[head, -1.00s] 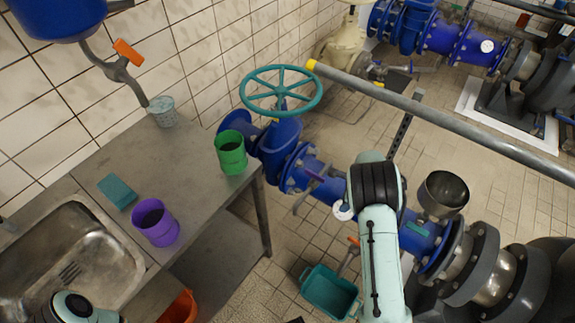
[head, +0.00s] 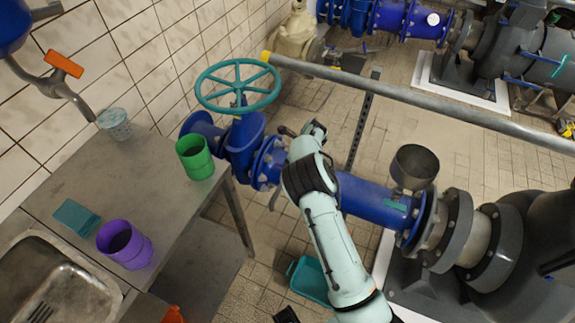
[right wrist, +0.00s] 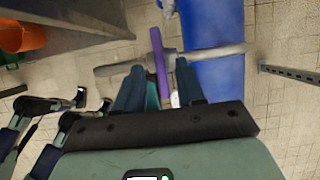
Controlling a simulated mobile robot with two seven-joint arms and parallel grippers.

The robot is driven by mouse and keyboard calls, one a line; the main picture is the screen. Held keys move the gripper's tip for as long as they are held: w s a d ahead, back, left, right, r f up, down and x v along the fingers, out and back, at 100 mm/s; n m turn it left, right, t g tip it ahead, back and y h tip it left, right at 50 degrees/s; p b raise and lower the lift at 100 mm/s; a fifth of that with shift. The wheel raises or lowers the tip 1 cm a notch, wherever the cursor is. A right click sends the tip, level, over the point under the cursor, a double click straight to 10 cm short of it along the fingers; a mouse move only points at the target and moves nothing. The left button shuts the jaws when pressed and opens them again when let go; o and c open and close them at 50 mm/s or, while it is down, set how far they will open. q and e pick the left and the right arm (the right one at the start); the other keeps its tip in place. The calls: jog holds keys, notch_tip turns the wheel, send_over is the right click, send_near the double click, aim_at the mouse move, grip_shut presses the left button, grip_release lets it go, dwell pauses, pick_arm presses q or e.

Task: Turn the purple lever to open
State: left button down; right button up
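The purple lever (right wrist: 160,63) shows in the right wrist view, in front of the blue pipe (right wrist: 215,75) and crossing a grey bar. My right gripper (right wrist: 159,85) is open, with one dark finger on each side of the lever's near end. I cannot tell whether either finger touches it. In the head view my right arm reaches over the blue pipe (head: 375,201) and hides the lever. The right gripper's fingers are mostly hidden there too.
A teal handwheel (head: 238,86) stands left of my right arm. A grey rail (head: 420,103) with a yellow end crosses behind it. A metal funnel (head: 413,168) sits on the pipe to the right. A table (head: 120,185) with a green cup (head: 195,157) and a purple cup (head: 125,245) is left.

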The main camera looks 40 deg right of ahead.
jog(key=shift+x, duration=1)
grip_shut()
